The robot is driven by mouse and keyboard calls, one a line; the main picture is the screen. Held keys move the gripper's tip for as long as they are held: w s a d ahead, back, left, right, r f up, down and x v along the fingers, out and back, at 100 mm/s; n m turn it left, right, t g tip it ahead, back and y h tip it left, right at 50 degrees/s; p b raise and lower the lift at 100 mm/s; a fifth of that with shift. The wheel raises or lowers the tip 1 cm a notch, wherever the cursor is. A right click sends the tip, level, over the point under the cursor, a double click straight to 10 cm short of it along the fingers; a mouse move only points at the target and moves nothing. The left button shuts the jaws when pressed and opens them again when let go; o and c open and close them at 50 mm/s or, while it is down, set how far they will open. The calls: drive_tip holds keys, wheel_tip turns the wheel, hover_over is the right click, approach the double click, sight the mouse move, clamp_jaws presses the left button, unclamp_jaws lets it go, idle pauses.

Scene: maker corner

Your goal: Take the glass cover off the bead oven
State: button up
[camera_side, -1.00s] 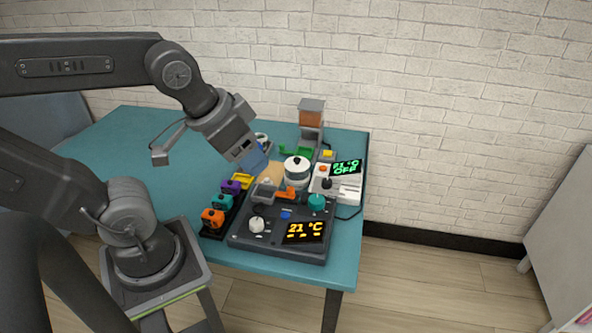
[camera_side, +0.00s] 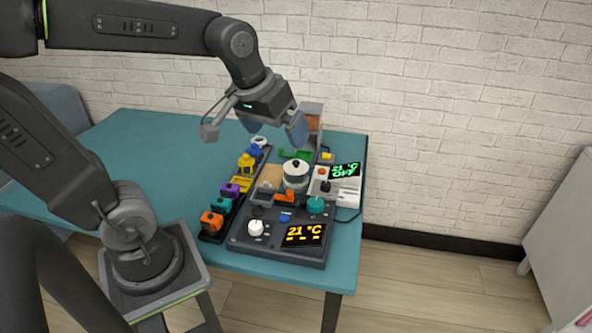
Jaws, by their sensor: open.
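My gripper (camera_side: 273,128) is open and empty. Its bluish fingers are spread apart, above and behind the vessel in the picture, and touch nothing that I can see.
A dark control panel (camera_side: 268,247) with an orange 21 °C display is in front. A green display (camera_side: 346,170) reads 21 °C OFF. A row of coloured blocks (camera_side: 221,205) is left, and a hopper (camera_side: 313,122) behind. The teal table (camera_side: 150,160) is clear at left.

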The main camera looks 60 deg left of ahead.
drive_tip(key=w+a+f+n+g, duration=0.2)
drive_tip(key=w+a+f+n, duration=0.3)
drive_tip(key=w+a, duration=0.4)
drive_tip(key=n+g, duration=0.2)
drive_tip(key=n, duration=0.7)
approach(297, 167)
drive_tip(key=shift+h, duration=0.3)
drive_tip(key=f, duration=0.6)
drive_tip(key=shift+w+a+f, duration=0.3)
drive_tip(key=shift+w+a, duration=0.05)
drive_tip(key=shift+w, duration=0.05)
drive_tip(key=shift+s+a+f, duration=0.1)
drive_tip(key=shift+a+f, duration=0.05)
drive_tip(key=shift+f, duration=2.65)
drive_tip(key=shift+c, duration=0.5)
drive_tip(key=c, duration=0.7)
drive_tip(key=shift+r, duration=0.15)
